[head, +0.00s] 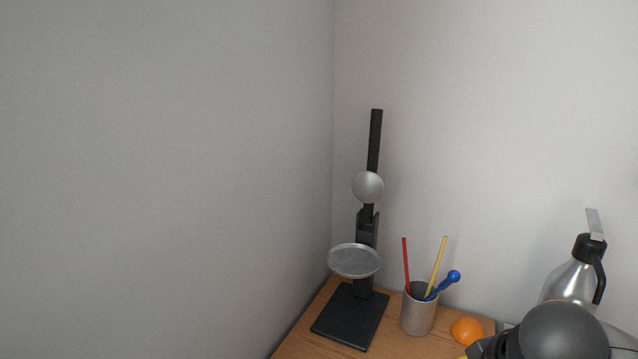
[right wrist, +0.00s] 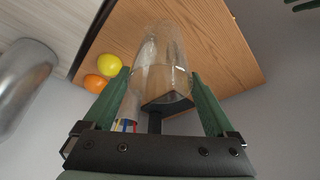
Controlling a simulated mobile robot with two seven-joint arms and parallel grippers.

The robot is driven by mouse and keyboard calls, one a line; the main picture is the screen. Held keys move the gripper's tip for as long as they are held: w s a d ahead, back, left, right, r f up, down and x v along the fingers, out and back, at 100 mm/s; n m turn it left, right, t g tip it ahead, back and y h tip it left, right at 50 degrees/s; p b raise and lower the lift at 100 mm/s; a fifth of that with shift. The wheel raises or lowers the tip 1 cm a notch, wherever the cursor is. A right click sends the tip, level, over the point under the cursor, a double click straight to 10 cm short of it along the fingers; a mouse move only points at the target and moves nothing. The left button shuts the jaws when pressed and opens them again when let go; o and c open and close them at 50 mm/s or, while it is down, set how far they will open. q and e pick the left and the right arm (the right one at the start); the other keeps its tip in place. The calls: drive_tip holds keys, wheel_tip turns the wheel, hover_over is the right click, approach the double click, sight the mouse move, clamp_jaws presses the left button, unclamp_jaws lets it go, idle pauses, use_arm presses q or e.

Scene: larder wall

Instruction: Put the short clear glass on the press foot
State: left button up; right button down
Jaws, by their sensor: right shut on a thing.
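The short clear glass (right wrist: 160,65) is between the green fingers of my right gripper (right wrist: 160,75) in the right wrist view. The gripper is shut on it. The press, in the head view, has a flat black foot (head: 350,318), a round silver dish (head: 354,260), a silver ball (head: 368,187) and a black post (head: 375,140). The foot lies bare on the counter. Part of my right arm is at the lower right of the head view; its fingers and the glass are out of that view. Dark green tips in the right wrist view's top corner look like my left gripper (right wrist: 304,6).
A grey utensil cup (head: 418,312) with red, yellow and blue sticks stands just right of the press foot. An orange fruit (head: 467,331) lies right of it. A yellow fruit (right wrist: 109,65) lies by the orange. A silver flask (head: 572,281) stands at the right. Walls close the corner behind and left.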

drive_tip(key=shift+w+a+f+m+p, duration=0.4)
drive_tip(key=shift+a+f+m+p, duration=0.1)
drive_tip(key=shift+a+f, duration=0.3)
drive_tip(key=shift+w+a+f+h, duration=0.15)
drive_tip(key=shift+a+f+h, duration=0.15)
drive_tip(key=shift+f, duration=0.25)
